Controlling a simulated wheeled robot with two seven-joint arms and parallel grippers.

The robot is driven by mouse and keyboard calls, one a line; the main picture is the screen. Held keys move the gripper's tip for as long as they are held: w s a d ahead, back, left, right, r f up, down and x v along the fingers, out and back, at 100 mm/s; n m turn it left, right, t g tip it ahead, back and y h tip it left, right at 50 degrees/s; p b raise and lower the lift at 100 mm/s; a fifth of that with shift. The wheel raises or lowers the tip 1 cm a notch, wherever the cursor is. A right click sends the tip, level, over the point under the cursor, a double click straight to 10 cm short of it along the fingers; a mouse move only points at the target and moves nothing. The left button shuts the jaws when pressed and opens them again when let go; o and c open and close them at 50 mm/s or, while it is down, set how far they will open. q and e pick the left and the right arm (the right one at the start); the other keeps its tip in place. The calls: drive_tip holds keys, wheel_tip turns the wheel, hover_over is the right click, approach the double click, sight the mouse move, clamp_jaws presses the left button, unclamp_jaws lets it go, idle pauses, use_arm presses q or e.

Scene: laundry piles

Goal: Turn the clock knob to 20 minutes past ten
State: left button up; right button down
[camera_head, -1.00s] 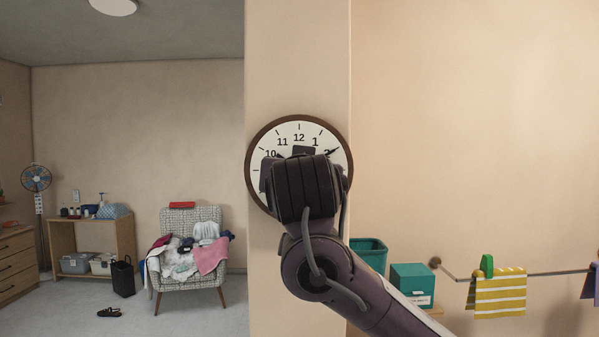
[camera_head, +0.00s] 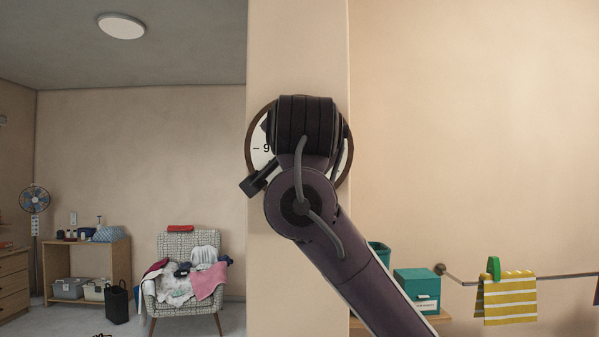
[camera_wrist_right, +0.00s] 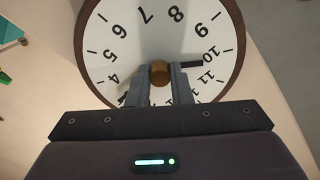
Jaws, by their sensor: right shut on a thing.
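The round wall clock (camera_head: 253,158) has a brown rim and white face, mostly covered by my right arm in the head view. In the right wrist view the clock face (camera_wrist_right: 150,45) appears rotated, with the 10 at the right. My right gripper (camera_wrist_right: 160,82) is shut on the brass-coloured knob (camera_wrist_right: 160,72) at the clock's centre, one finger on each side. A short dark hand (camera_wrist_right: 192,64) points from the knob between 10 and 11. The other hand cannot be made out, and part of the dial is behind the gripper. My left gripper is not in view.
The clock hangs on a beige pillar (camera_head: 297,60). A chair piled with laundry (camera_head: 187,280) and a wooden shelf (camera_head: 125,262) stand at the left. A teal box (camera_head: 416,290) and a rail with a striped yellow cloth (camera_head: 510,298) are at the right.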

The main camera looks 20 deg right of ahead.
drive_tip(key=shift+m+b, duration=1.8)
drive_tip(key=shift+m, duration=0.3)
drive_tip(key=c, duration=1.3)
unclamp_jaws()
drive_tip(key=shift+s, duration=0.1)
drive_tip(key=b+v, duration=0.4)
drive_tip(key=v, duration=0.3)
drive_tip(key=shift+s, duration=0.3)
